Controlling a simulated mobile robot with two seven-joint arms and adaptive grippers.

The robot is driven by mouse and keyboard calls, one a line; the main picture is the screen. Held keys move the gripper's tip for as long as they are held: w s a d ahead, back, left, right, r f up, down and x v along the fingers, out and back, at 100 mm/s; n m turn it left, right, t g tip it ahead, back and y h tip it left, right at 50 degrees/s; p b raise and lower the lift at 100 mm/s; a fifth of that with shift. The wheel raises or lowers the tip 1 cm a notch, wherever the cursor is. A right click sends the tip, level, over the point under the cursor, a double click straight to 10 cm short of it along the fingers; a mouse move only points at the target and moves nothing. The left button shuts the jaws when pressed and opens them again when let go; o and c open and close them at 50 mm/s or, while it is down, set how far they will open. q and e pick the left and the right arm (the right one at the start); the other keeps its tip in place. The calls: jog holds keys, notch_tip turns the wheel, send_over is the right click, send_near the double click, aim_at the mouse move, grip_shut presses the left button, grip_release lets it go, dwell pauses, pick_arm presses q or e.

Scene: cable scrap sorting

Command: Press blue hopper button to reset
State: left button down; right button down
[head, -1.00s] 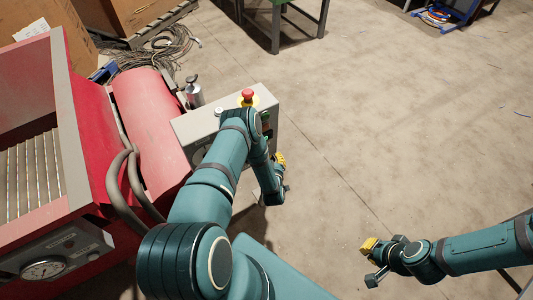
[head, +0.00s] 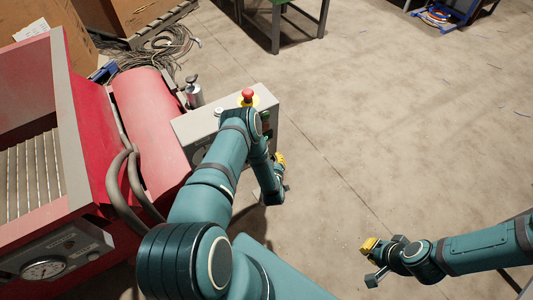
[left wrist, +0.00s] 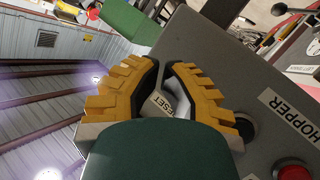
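A grey control box (head: 190,125) stands beside the red machine, with a red mushroom button (head: 247,96) on a yellow base on top. My left gripper (head: 281,168) is at the box's right face, partly hidden by my forearm. In the left wrist view, the yellow-padded fingers of my left gripper (left wrist: 163,66) have their tips close together, shut with nothing seen between them. A RESET label (left wrist: 160,103) shows between the fingers, and a HOPPER label (left wrist: 291,116) is to the right. The blue button is not visible; my gripper may hide it. My right gripper (head: 371,263) is open and empty over the floor.
The red machine (head: 150,110) with hoses (head: 130,190) and a gauge (head: 42,268) fills the left. A red button (left wrist: 293,172) and a dark round fitting (left wrist: 244,128) are on the panel by my left gripper.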

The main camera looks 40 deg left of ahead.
pick_arm(q)
jog(key=shift+w+a, duration=0.15)
jog(key=shift+a, duration=0.2)
jog(key=shift+w+a, duration=0.2)
jog(key=shift+a, duration=0.25)
dwell(0.9)
jog(key=shift+d, duration=0.1)
jog(key=shift+s+d, duration=0.35)
jog(key=shift+d, duration=0.4)
jog(key=shift+d, duration=0.1)
jog(key=shift+s+d+p, duration=0.25)
jog(key=shift+s+d, duration=0.1)
jog(key=shift+d, duration=0.4)
jog(key=shift+s+d+p, duration=0.2)
jog(key=shift+s+d, duration=0.1)
jog(key=shift+d, duration=0.45)
jog(key=shift+s+d+p, duration=0.25)
jog(key=shift+s+d, duration=0.1)
jog(key=shift+d, duration=0.4)
